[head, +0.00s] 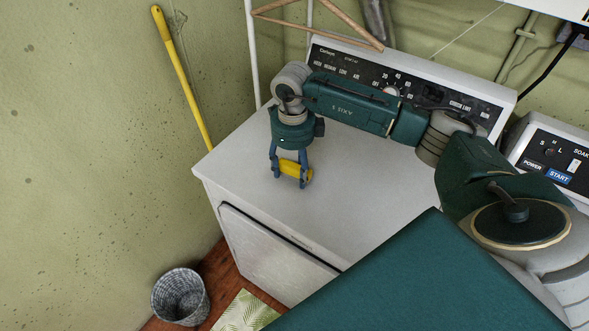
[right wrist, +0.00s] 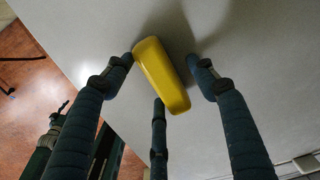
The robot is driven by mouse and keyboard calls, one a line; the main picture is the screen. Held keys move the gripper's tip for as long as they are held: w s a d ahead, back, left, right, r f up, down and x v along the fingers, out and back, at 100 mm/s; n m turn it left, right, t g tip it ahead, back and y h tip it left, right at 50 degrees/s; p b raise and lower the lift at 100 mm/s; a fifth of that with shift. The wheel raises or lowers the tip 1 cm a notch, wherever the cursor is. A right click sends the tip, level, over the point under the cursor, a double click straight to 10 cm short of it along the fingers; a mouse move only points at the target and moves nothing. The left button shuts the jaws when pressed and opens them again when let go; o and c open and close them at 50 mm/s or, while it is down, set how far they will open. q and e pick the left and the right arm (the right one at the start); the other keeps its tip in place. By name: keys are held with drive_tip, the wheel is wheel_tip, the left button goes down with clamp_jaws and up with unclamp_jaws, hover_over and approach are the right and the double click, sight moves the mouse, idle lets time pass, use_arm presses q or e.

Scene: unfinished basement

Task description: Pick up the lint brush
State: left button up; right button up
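The yellow lint brush (head: 291,168) is at the left part of the white dryer's top (head: 345,190). It also shows in the right wrist view (right wrist: 160,75), where its shadow falls on the white surface. My right gripper (head: 289,180) points down over the brush, with blue fingers on both sides of it. In the right wrist view a gap shows between the brush and the right-hand finger; the left-hand fingertip is very close to it, and contact is unclear. The right gripper is open around the brush. My left gripper is not in view.
The dryer's control panel (head: 415,85) rises behind my right arm. A wooden rack (head: 325,22) hangs above it. A yellow pole (head: 182,80) leans on the green wall. A wicker basket (head: 180,297) stands on the floor. The dryer top around the brush is clear.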

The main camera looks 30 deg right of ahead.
drive_tip(key=c, duration=0.4)
drive_tip(key=shift+a+r, duration=0.1)
drive_tip(key=c, duration=0.7)
drive_tip(key=shift+r, duration=0.35)
wheel_tip(320, 180, up, 12)
drive_tip(key=b, duration=0.4)
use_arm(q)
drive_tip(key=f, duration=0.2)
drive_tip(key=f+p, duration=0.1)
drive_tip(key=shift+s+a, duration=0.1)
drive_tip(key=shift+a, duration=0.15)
use_arm(e)
wheel_tip(320, 180, up, 7)
hover_over(293, 167)
drive_tip(key=shift+s+r, duration=0.15)
